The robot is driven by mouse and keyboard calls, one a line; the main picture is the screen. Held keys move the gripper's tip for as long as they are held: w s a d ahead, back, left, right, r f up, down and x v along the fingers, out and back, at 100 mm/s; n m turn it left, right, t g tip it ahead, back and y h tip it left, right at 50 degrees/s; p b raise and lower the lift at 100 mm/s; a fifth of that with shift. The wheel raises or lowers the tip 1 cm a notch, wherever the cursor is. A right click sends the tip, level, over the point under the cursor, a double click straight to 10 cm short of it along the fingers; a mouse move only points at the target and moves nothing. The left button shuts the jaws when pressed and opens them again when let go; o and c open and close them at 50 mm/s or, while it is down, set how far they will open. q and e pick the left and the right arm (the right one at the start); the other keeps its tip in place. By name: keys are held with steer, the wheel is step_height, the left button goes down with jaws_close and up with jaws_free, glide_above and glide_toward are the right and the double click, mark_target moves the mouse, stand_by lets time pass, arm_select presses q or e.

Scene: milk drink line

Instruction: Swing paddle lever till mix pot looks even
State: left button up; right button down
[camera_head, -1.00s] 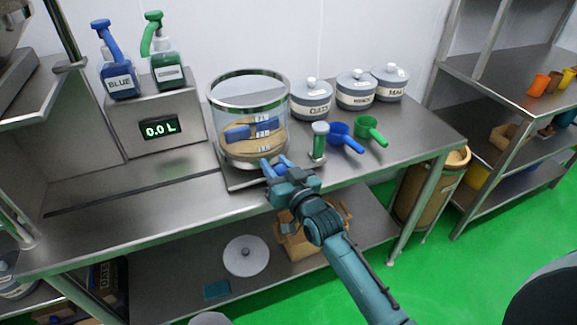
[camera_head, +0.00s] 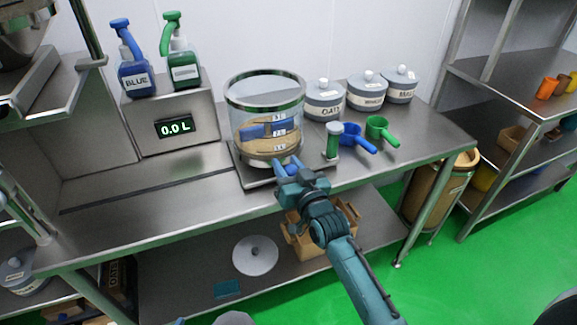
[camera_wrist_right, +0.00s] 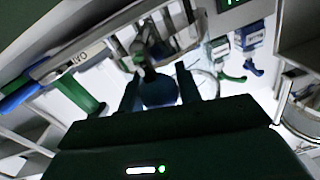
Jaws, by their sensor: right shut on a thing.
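The mix pot (camera_head: 252,106) is a clear cylinder with a metal rim, standing on a metal base plate at the table's front. Inside lies a tan mass with a blue band, possibly the paddle, across it; white level marks show on the wall. My right gripper (camera_head: 287,166) is low at the pot's front, shut on the lever's blue knob. In the right wrist view the round dark blue knob (camera_wrist_right: 158,90) sits between the fingers. The rest of the lever is mostly hidden. My left gripper is not in view.
Lidded jars (camera_head: 324,103) are behind. Blue (camera_head: 136,76) and green (camera_head: 182,66) pump bottles stand on the display box (camera_head: 172,108), reading 0.0 L.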

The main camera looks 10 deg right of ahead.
steer(key=c, duration=1)
jaws_free()
steer(key=shift+w, duration=0.1)
steer(key=v, duration=1.3)
steer(key=shift+b, duration=0.3)
steer(key=s+d+f+n+g+h+p, duration=0.1)
steer(key=s+f+g, duration=0.5)
steer(key=s+f, duration=0.8)
steer(key=shift+s+d+n+g+p, duration=0.2)
steer(key=shift+s+n+g+p, duration=0.15)
steer(key=shift+s+n, duration=0.5)
